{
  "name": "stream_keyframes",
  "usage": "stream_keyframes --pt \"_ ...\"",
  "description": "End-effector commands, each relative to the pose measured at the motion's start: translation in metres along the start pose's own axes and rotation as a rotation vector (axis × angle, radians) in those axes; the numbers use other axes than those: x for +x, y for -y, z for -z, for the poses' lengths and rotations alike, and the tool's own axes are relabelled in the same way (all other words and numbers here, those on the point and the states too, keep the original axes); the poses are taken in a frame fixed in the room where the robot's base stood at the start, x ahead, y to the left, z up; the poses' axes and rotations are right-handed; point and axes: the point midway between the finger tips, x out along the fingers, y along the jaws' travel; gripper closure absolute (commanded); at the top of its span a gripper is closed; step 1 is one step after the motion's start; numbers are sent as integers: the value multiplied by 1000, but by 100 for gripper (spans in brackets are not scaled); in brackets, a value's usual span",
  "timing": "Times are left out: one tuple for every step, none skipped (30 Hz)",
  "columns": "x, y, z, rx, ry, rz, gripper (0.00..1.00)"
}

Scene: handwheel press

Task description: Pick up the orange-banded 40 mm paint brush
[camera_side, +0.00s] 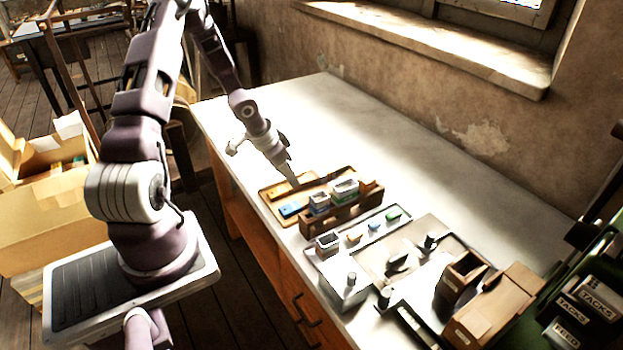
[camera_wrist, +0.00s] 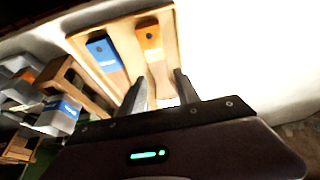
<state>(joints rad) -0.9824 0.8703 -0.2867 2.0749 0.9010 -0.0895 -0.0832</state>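The orange-banded brush (camera_wrist: 150,38) lies in a shallow wooden tray (camera_wrist: 172,22) in the wrist view. Its orange part, with a dark round mark, is beyond my fingertips, and its paler part runs back toward the gap between my fingers. A blue-banded brush (camera_wrist: 103,52) lies to its left in the same tray. My gripper (camera_wrist: 160,76) is open, with one finger on each side of the orange-banded brush's line. I cannot tell whether the fingers touch it. In the side view my gripper (camera_side: 293,184) points down at the tray (camera_side: 274,190), and the blue-banded brush (camera_side: 290,209) shows there.
A wooden rack (camera_side: 340,215) with several block-like containers stands close beside the tray. Past it lie a grey tray (camera_side: 357,239) with small coloured pieces and a wooden box (camera_side: 459,278). The white bench top (camera_side: 400,150) toward the wall is clear.

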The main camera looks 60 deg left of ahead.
Motion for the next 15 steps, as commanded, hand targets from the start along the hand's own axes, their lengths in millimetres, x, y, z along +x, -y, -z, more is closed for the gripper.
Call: stream_keyframes --pt "11 -2 -1 4 4 -3 62" --pt "17 -2 -1 5 4 -2 62" --pt "24 -1 -1 2 3 -1 62" --pt "28 -1 -1 2 4 -2 62" --pt "31 -1 -1 1 4 -1 62" --pt "34 0 -1 0 2 1 62" --pt "35 0 0 0 2 1 62" --pt "36 0 0 0 1 1 62" --pt "36 0 0 0 1 1 62" --pt "35 0 0 0 1 1 62" --pt "35 0 0 0 1 1 62" --pt "35 0 0 0 2 2 62" --pt "35 0 0 0 2 1 62" --pt "35 0 0 0 2 2 62" --pt "35 0 0 0 2 2 62"
